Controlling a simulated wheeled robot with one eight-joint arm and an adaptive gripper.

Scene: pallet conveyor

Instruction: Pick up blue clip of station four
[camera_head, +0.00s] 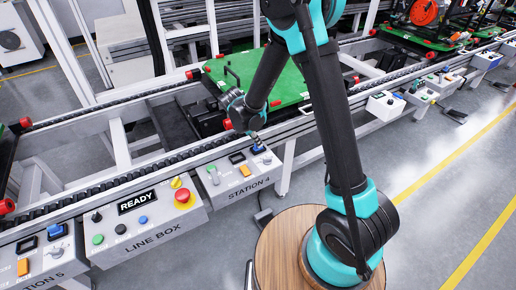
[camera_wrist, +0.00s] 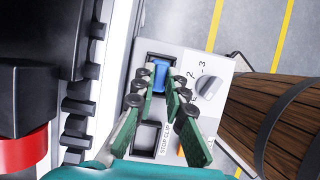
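The station four box (camera_head: 238,178) is a grey panel labelled STATION 4 on the conveyor's near side. The blue clip (camera_wrist: 160,74) sits in a dark-framed slot at the top of this panel in the wrist view. My gripper (camera_wrist: 160,82) reaches down over the panel, its green-padded fingers on either side of the clip. A narrow gap seems to show beside the clip, and firm contact cannot be made out. In the head view my gripper (camera_head: 257,138) is just above the box and partly hides the clip.
A second slot (camera_wrist: 147,138), marked STOP CLIP, is nearer, beside an orange button. A numbered rotary knob (camera_wrist: 209,88) is to the right. The line box (camera_head: 140,225) with a red emergency button stands left of station four. A green pallet (camera_head: 270,82) is on the conveyor behind.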

